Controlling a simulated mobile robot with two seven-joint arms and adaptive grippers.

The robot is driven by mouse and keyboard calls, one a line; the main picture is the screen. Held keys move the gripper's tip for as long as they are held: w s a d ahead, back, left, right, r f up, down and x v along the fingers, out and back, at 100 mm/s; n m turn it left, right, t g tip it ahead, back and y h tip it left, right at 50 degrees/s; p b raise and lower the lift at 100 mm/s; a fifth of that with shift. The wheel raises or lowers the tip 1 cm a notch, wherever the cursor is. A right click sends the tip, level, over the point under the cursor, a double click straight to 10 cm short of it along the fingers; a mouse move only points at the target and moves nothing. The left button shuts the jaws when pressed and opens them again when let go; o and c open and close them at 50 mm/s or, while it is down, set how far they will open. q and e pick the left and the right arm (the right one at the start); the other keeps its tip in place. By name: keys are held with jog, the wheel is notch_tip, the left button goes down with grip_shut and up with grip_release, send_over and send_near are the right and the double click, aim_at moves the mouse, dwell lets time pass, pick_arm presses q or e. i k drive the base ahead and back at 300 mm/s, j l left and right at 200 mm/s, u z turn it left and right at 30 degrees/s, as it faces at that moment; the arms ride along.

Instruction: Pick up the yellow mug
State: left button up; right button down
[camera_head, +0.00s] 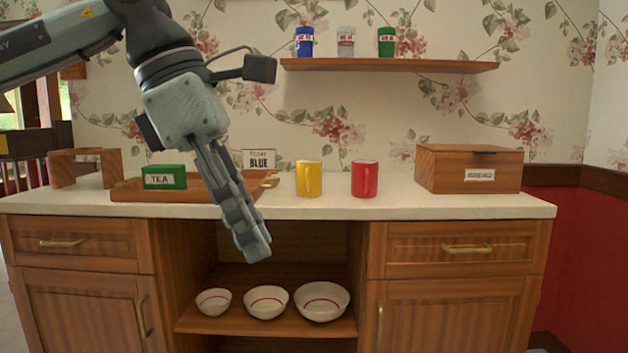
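The fingertips show in front of the counter's front edge, left of and lower in the picture than the mug. The fingers overlap in this view, so I cannot tell whether they are apart. Nothing shows held in them. My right gripper is not in view.
A red mug (364,179) stands just right of the yellow one. A wooden bread box (469,169) is farther right. A wooden tray (127,190) with a green tea box (165,177) is left, partly behind my gripper. Bowls (322,301) sit on the shelf below.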

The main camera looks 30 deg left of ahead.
aim_at(309, 171)
jog(key=i+j, duration=1.25)
jog(key=i, duration=0.1)
